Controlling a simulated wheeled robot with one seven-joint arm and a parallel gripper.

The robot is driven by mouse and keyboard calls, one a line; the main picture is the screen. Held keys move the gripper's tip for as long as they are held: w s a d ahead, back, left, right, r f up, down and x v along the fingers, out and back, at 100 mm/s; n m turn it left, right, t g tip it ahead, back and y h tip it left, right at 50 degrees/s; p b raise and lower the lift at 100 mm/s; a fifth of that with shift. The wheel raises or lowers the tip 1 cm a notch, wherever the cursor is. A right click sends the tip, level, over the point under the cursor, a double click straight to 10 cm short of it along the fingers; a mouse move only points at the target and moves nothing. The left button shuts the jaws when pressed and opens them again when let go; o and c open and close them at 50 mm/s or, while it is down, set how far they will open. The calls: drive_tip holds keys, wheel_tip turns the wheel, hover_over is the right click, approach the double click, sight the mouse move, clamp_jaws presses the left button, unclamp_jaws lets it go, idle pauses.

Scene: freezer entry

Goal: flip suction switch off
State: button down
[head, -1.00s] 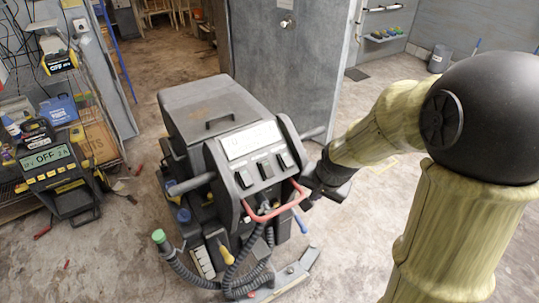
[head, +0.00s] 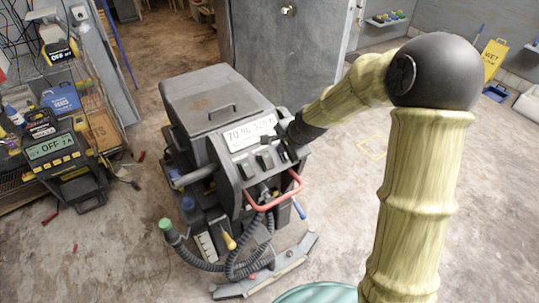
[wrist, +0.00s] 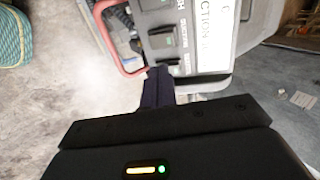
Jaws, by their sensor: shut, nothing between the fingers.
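The floor scrubber (head: 205,100) stands in the middle of the head view. Its tilted control panel has a white label plate (head: 240,131) and a row of black switches (head: 264,160) below it. In the wrist view the switches (wrist: 160,40) stand beside the lettered plate (wrist: 208,45), where "CTION" is readable. My gripper (head: 270,139) is shut and empty at the panel's right upper side. In the wrist view its fingertips (wrist: 158,72) are close to the panel's end; contact is unclear.
A red handle loop (head: 275,198) curves in front of the panel and also shows in the wrist view (wrist: 104,30). Hoses (head: 235,265) hang below. A shelf with a charger (head: 60,160) stands left. A teal round thing (head: 316,293) is at the bottom edge. Floor to the right is open.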

sight(267, 157)
drive_tip(key=p+x, duration=0.1)
drive_tip(key=x, duration=0.3)
drive_tip(key=p+x, duration=0.2)
drive_tip(key=x, duration=0.2)
drive_tip(key=p+x, duration=0.1)
drive_tip(key=x, duration=0.3)
drive_tip(key=shift+w+a+r, duration=0.15)
drive_tip(key=shift+w+a, duration=0.2)
drive_tip(key=shift+w, duration=0.1)
drive_tip(key=shift+a, duration=0.1)
drive_tip(key=shift+w+a, duration=0.1)
drive_tip(key=shift+w, duration=0.25)
drive_tip(key=shift+s+d, duration=0.25)
drive_tip(key=shift+d, duration=0.2)
drive_tip(key=shift+s+f, duration=0.2)
drive_tip(key=shift+s, duration=0.1)
drive_tip(key=shift+s+d+f, duration=0.15)
drive_tip(key=shift+s+f, duration=0.05)
drive_tip(key=shift+s, duration=0.2)
